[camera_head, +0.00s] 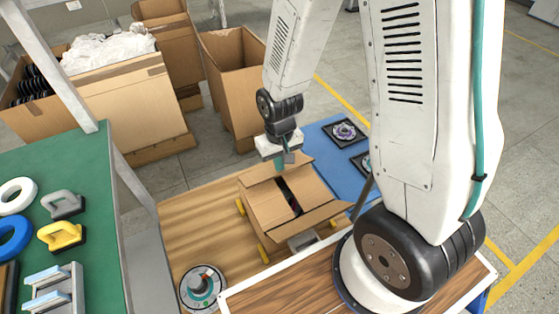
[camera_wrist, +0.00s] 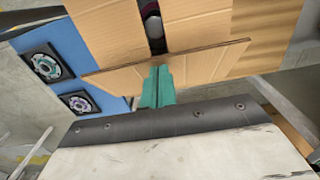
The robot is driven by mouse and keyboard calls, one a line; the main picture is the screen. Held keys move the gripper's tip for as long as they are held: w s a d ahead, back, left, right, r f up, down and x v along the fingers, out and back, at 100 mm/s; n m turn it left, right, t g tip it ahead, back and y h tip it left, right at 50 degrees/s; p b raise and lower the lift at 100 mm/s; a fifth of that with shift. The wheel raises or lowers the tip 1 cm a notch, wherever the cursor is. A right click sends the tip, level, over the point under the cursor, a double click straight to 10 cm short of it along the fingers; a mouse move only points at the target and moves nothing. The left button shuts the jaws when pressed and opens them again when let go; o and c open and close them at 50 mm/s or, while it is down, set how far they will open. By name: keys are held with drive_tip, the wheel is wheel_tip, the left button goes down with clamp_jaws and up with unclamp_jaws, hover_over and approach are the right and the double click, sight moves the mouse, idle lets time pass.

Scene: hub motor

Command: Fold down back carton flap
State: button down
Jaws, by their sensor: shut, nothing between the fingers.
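The cardboard carton (camera_head: 262,208) sits on the wooden tabletop with its two side flaps lying inward. A narrow gap between them shows a dark item (camera_head: 289,196), also visible in the wrist view (camera_wrist: 153,25). The back carton flap (camera_head: 262,175) sticks outward at the far end, and in the wrist view it (camera_wrist: 205,62) spans the picture in front of my fingers. My gripper (camera_head: 279,165) is shut and empty, with teal fingertips (camera_wrist: 160,70) at the outer edge of the back flap. I cannot tell whether they touch it. The front flap (camera_head: 325,215) also sticks outward.
Yellow blocks (camera_head: 263,254) stand around the carton. A blue mat (camera_head: 318,138) with black square trays (camera_head: 344,132) lies behind it to the right. A round device (camera_head: 202,288) stands at the front left. Larger cartons (camera_head: 232,85) stand on the floor behind.

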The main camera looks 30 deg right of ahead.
drive_tip(key=shift+f, duration=2.35)
drive_tip(key=shift+r, duration=4.55)
